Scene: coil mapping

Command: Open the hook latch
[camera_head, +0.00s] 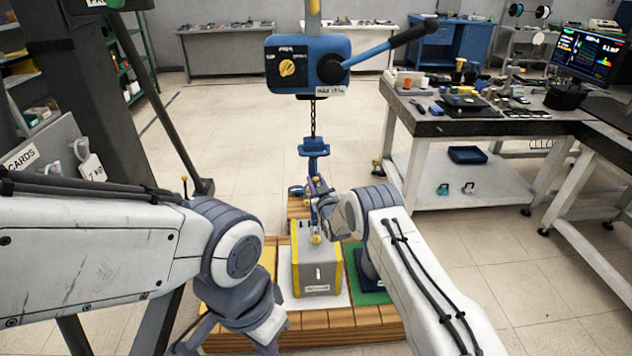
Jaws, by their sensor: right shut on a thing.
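A blue hook block (314,146) hangs on a chain below the hoist, above a grey and yellow box (316,268) on a wooden pallet. The hook and its small latch hang below the block, largely covered by my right gripper. My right gripper (318,208) comes in from the right at the hook's lower part and is shut on what looks like the latch. The exact contact is too small to see. My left gripper (228,345) points down at the bottom edge, left of the box and away from the hook. Its fingertips are not clear.
The blue hoist body (308,64) with a yellow knob and a long lever (388,46) is above the hook. The wooden pallet (340,318) carries the box and a green mat (370,290). A workbench (470,125) stands at right. Floor between is clear.

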